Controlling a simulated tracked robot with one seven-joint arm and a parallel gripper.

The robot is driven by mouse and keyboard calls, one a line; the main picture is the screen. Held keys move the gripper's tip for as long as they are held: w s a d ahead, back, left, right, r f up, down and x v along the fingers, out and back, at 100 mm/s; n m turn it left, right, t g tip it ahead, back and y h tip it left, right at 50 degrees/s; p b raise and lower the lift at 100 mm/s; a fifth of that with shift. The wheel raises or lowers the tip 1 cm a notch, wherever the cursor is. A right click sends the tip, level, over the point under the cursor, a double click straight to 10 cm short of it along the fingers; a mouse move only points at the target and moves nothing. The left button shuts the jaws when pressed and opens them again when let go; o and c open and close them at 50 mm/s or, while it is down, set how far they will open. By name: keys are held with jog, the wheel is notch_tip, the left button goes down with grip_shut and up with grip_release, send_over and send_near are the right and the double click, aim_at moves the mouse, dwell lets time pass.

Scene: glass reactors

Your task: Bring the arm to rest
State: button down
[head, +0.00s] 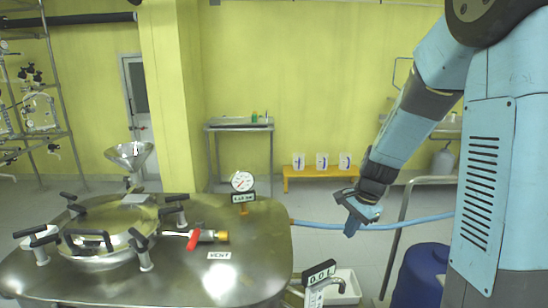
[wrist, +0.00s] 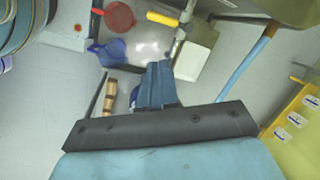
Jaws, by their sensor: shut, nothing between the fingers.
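My gripper (head: 354,226) hangs at the end of my blue arm, right of the steel reactor lid (head: 255,265), pointing down. Its fingers are together with nothing between them. In the wrist view the shut fingers (wrist: 158,72) show at the centre, above the floor and some things lower down. In the head view the gripper is close to a blue hose (head: 420,219); I cannot tell whether they touch.
The reactor lid carries a gauge (head: 242,181), a red-handled valve (head: 194,239) and a clamped hatch (head: 105,225). A blue drum (head: 421,275) stands at the lower right. A yellow bench (head: 310,173) with several white containers and a metal table (head: 239,127) stand by the back wall.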

jog(key=s+d+r+n+t+h, duration=0.1)
jog(key=s+r+n+t, duration=0.3)
jog(key=s+r+n, duration=0.7)
jog(key=s+r+h, duration=0.1)
jog(key=s+r, duration=0.7)
jog(key=s, duration=0.2)
jog(key=shift+s+d+r+n, duration=0.2)
jog(key=shift+d+r+n, duration=0.1)
jog(key=shift+d+n, duration=0.1)
jog(key=shift+s, duration=0.1)
